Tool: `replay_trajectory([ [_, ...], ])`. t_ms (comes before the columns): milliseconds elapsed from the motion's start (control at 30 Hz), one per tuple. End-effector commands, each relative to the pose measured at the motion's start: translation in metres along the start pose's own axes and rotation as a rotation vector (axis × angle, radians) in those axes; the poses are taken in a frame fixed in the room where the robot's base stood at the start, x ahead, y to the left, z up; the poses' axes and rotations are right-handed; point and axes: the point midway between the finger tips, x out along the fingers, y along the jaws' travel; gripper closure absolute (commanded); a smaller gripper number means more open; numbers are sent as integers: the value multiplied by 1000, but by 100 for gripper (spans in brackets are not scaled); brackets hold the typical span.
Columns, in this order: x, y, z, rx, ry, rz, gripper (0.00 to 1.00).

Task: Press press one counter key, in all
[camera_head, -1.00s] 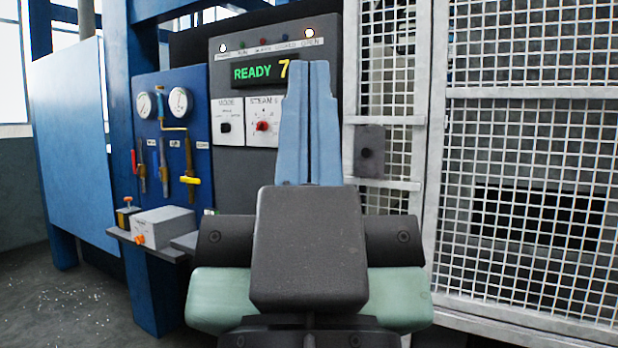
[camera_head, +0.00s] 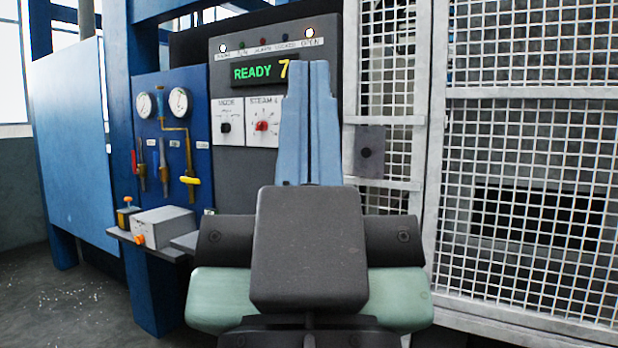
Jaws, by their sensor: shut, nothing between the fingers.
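My gripper (camera_head: 309,66) points up and away in the middle of the view, its two light blue fingers together with nothing between them. The fingertips overlap the right part of the grey control panel (camera_head: 262,170), beside the display (camera_head: 259,71). I cannot make out a counter key; the fingers and the dark gripper body hide part of the panel. I cannot tell whether the fingertips touch the panel.
Mode (camera_head: 225,127) and steam (camera_head: 261,126) knobs sit below the display. Left are gauges (camera_head: 179,101), valve levers (camera_head: 190,180) and a grey box (camera_head: 164,226) on a shelf. A white mesh guard (camera_head: 540,150) fills the right side. Floor shows at lower left.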

Motion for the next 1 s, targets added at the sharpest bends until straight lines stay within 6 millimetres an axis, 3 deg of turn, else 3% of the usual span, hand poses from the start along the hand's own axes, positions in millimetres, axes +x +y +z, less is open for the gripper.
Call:
replay_trajectory([
  [267,22,0,-20,0,0,0,100],
  [600,90,0,-86,0,1,-1,100],
  [700,102,-1,-97,0,1,-1,100],
  [1000,104,-1,-98,1,0,-2,100],
])
